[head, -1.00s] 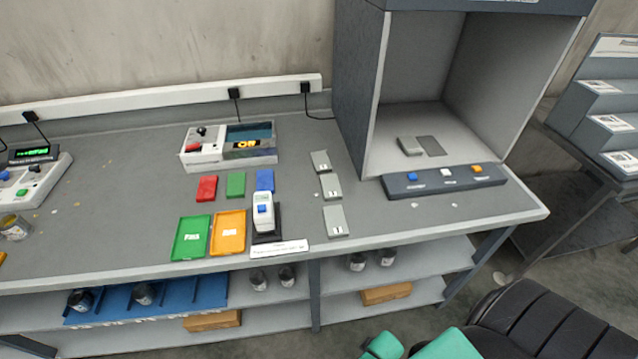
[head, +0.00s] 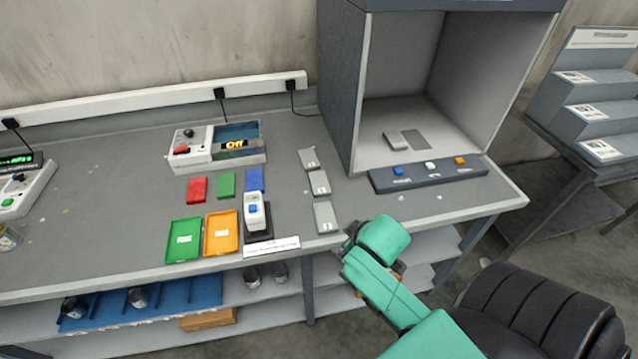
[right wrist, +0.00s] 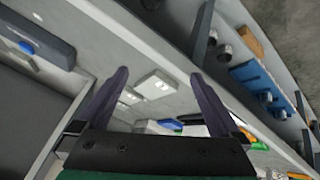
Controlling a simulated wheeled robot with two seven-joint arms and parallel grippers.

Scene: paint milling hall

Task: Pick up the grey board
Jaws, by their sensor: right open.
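Three small grey numbered boards lie in a column on the bench: a near one (head: 325,217), a middle one (head: 319,183) and a far one (head: 308,158). Another light grey block (head: 396,141) lies in the booth beside a darker flat grey patch (head: 415,139). I cannot tell which is the grey board meant. My right gripper (head: 347,236) is at the bench's front edge, just right of the near board, mostly hidden by my arm. In the right wrist view it is open and empty (right wrist: 159,74), with the near board (right wrist: 152,86) beyond and between its fingers. My left gripper is not in view.
A booth (head: 357,90) stands at the back right, with a button bar (head: 428,173) before it. Left of the boards are a handheld device (head: 254,210), an orange tray (head: 221,249), a green tray (head: 183,257) and coloured cards.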

